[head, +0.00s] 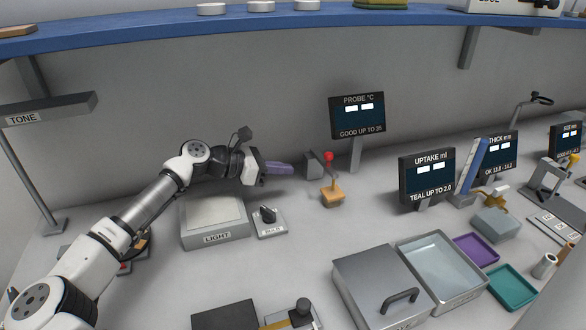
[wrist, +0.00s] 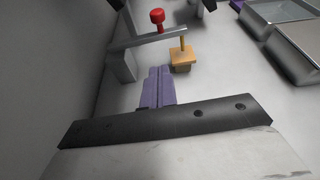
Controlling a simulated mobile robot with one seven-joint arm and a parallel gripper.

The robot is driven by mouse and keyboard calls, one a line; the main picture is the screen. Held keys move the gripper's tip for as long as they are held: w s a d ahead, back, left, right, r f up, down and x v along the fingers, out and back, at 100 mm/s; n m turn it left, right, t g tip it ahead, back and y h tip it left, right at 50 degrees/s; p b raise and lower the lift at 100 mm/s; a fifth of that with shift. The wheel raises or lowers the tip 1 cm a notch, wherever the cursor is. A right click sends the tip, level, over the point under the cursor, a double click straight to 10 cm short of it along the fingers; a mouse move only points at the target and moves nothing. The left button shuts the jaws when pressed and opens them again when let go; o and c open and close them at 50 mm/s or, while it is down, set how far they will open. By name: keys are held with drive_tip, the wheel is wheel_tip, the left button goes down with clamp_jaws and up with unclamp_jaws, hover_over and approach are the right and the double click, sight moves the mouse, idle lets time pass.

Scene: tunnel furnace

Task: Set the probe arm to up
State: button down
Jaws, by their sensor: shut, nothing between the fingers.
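The probe arm (wrist: 145,41) is a grey bar that runs from a grey post (wrist: 122,66) and carries a red knob (wrist: 157,17). In the wrist view it looks about level, its far end by a thin pin over a tan block (wrist: 182,57). In the head view the post (head: 314,166), red knob (head: 328,157) and tan block (head: 332,195) stand below the PROBE °C display (head: 357,115). My gripper (head: 290,169) has purple fingers, pressed together and empty, pointing at the post from the left. In the wrist view the fingertips (wrist: 159,70) are apart from the knob.
The LIGHT box (head: 214,219) and a dial box (head: 269,222) lie below my wrist. The UPTAKE display (head: 427,176) stands to the right. A lidded metal box (head: 375,282) is at the front. A blue shelf (head: 220,32) hangs above. The counter between is clear.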

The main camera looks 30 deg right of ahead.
sight(324, 166)
drive_tip(key=p+x, duration=0.3)
drive_tip(key=x, duration=0.5)
drive_tip(key=shift+s+d, duration=0.2)
drive_tip(key=shift+d, duration=0.1)
drive_tip(key=shift+x, duration=0.8)
drive_tip(key=shift+r+n+g, duration=0.25)
drive_tip(key=shift+n+g, duration=0.05)
drive_tip(key=shift+w+r+n+g, duration=0.15)
drive_tip(key=shift+r+n+g, duration=0.15)
drive_tip(key=shift+r+n, duration=0.45)
drive_tip(key=w+r+n+g, duration=0.3)
drive_tip(key=r+n, duration=0.3)
drive_tip(key=n, duration=0.1)
drive_tip(key=shift+w+d+g, duration=0.4)
